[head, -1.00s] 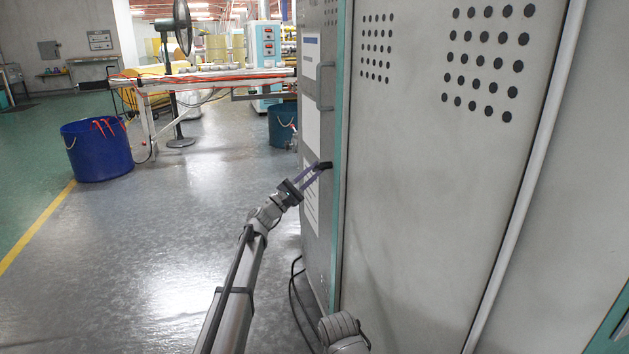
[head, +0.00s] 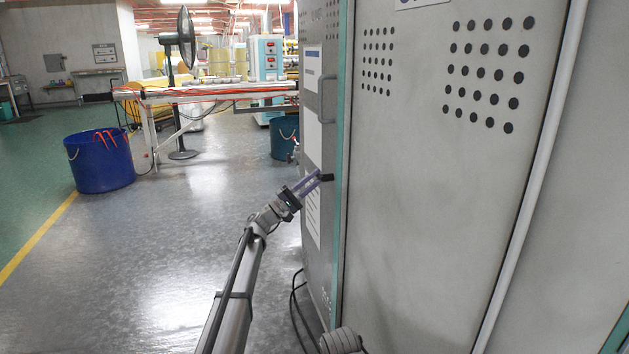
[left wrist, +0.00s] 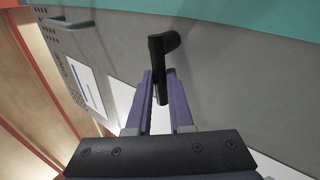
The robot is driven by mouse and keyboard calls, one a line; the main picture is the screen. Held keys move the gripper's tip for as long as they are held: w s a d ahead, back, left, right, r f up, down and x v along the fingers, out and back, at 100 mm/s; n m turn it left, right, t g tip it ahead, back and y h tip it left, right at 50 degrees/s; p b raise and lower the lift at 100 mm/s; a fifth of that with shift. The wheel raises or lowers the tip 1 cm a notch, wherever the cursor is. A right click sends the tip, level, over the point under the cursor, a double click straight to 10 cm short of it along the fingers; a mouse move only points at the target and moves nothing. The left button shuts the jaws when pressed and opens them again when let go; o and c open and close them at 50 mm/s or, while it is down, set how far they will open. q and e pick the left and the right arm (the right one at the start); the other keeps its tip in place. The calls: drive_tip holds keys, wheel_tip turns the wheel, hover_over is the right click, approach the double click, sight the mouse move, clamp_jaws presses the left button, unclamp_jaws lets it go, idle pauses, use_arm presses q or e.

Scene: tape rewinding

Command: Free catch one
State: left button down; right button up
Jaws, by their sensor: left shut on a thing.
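A black L-shaped catch handle (head: 327,178) sticks out from the side panel of the tall grey cabinet (head: 440,210), close to its teal edge. In the left wrist view the handle (left wrist: 163,44) bends at its top, and its lower end points down between my fingers. My left gripper (head: 315,178), with purple fingers, is shut on this handle; it also shows in the left wrist view (left wrist: 160,80). The fingers hide part of the handle's sides. My right gripper is not in view.
A loop handle (head: 326,92) and paper sheets (head: 313,130) are on the cabinet panel above the catch. Black cables (head: 296,310) hang by the cabinet's foot. A blue bin (head: 100,163) and a long table (head: 215,90) stand further back.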

use_arm(q)
drive_tip(key=c, duration=0.8)
unclamp_jaws()
drive_tip(key=b+v, duration=0.4)
drive_tip(key=v, duration=0.3)
drive_tip(key=shift+s+a+f, duration=0.15)
drive_tip(key=shift+a+f, duration=0.1)
